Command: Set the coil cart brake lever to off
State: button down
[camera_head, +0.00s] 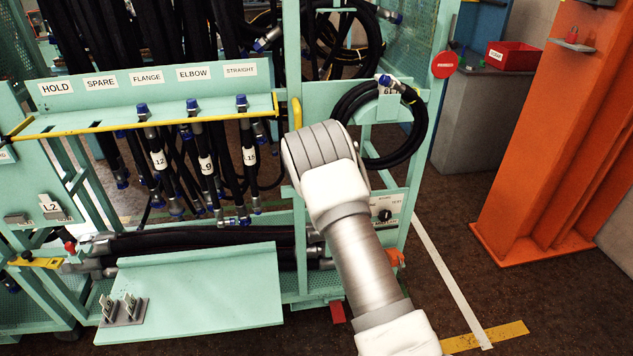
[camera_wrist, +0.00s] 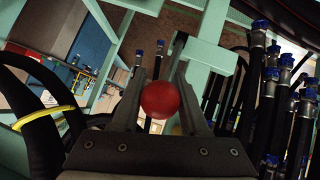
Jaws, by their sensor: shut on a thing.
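In the wrist view, a red ball knob (camera_wrist: 160,99) sits between the two dark fingers of my gripper (camera_wrist: 158,92). The fingers are shut on it. In the head view, my white and grey arm covers the gripper and the knob, so the lever's angle cannot be told. The pale green cart frame (camera_head: 413,218) stands around and behind my arm, with a black hose coil (camera_head: 417,138) hung on it to the right of my wrist.
A hose rack with a yellow-edged shelf (camera_head: 150,126) and hanging hoses stands left of my arm. A green sloped panel (camera_head: 200,300) is at lower left. An orange column (camera_head: 545,140) stands at right. Brown floor with a white line (camera_head: 450,275) is clear between.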

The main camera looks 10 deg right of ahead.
jog(key=shift+d, duration=0.15)
dwell(0.5)
jog(key=shift+c, duration=2.2)
grip_release()
jog(key=shift+f, duration=0.1)
jog(key=v, duration=1.7)
jog(key=shift+s, duration=0.15)
